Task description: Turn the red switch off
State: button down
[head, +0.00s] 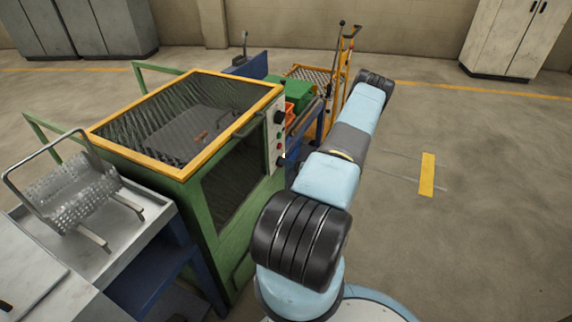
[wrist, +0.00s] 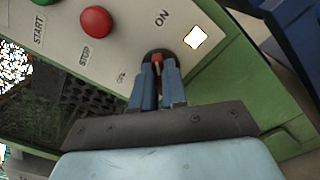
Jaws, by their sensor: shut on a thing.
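The red switch (wrist: 157,59) is on the light control panel (wrist: 115,40) in the wrist view, set in a dark round base. An "ON" label is above it and a small label, probably "OFF", is to its lower left. My gripper (wrist: 158,71) has its two blue fingers on either side of the red handle, shut on it. The fingers hide much of the handle, so I cannot tell its exact setting. In the head view the panel is on the green machine (head: 226,225), and my arm hides my gripper.
A red STOP button (wrist: 95,21) and a bright white square (wrist: 195,38) are near the switch. A dark blue structure (wrist: 298,30) is at the right. The head view shows a metal table (head: 120,225) at the left and open floor at the right.

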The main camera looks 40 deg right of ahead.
jog(key=shift+s+a+f+n, duration=0.1)
jog(key=shift+a+n, duration=0.1)
jog(key=shift+n, duration=4.1)
jog(key=shift+s+a+n, duration=0.1)
jog(key=shift+a+n, duration=0.05)
jog(key=shift+n, duration=4.15)
jog(key=shift+a, duration=0.1)
jog(key=c, duration=1.2)
grip_release()
jog(key=shift+o, duration=0.2)
jog(key=v, duration=1.3)
jog(key=shift+s+d, duration=0.2)
jog(key=shift+s, duration=0.1)
jog(key=shift+s, duration=0.1)
